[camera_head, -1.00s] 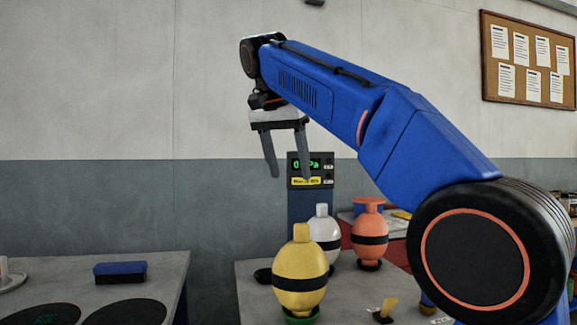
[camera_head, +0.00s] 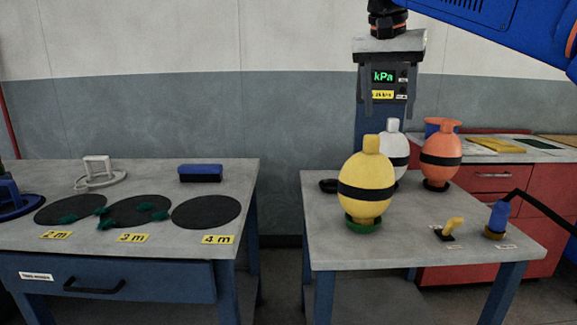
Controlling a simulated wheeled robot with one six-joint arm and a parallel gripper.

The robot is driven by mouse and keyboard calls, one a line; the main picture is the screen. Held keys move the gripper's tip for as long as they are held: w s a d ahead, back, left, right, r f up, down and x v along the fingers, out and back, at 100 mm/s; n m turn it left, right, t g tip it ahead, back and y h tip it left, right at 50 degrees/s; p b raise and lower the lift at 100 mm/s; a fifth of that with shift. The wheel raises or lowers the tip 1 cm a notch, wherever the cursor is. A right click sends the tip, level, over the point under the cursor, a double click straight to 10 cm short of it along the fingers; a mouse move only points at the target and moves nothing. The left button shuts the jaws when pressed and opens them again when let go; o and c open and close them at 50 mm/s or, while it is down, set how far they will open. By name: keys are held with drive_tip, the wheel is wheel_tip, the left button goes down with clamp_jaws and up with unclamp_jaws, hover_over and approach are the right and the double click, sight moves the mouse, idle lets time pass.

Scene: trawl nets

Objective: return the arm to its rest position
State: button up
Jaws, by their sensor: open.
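My gripper (camera_head: 389,95) hangs at the upper right of the head view, fingers pointing down. It is open with nothing between its two grey fingers. It shows in front of the display post (camera_head: 369,125), above the yellow float (camera_head: 367,183) and apart from the table below. My blue arm (camera_head: 500,22) reaches in from the upper right corner, and most of it is out of view.
The right table (camera_head: 330,235) bears yellow, white (camera_head: 394,152) and orange (camera_head: 441,158) floats, each banded black. The left table (camera_head: 130,248) has black discs (camera_head: 206,212), a blue-topped block (camera_head: 200,173) and green scraps. A red cabinet (camera_head: 495,180) stands behind right.

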drive_tip(key=s+d+f+n, duration=0.2)
drive_tip(key=s+f, duration=0.6)
drive_tip(key=f, duration=0.5)
drive_tip(key=s+d+f+n+t+y, duration=0.1)
drive_tip(key=s+d+f+n, duration=0.1)
drive_tip(key=s+f, duration=0.6)
drive_tip(key=s+d+f+n+y, duration=0.1)
drive_tip(key=s+f, duration=0.7)
drive_tip(key=f, duration=1)
drive_tip(key=shift+s+d+f+n, duration=0.2)
drive_tip(key=shift+d+f+n, duration=0.2)
drive_tip(key=shift+d+n, duration=0.5)
drive_tip(key=shift+d, duration=0.15)
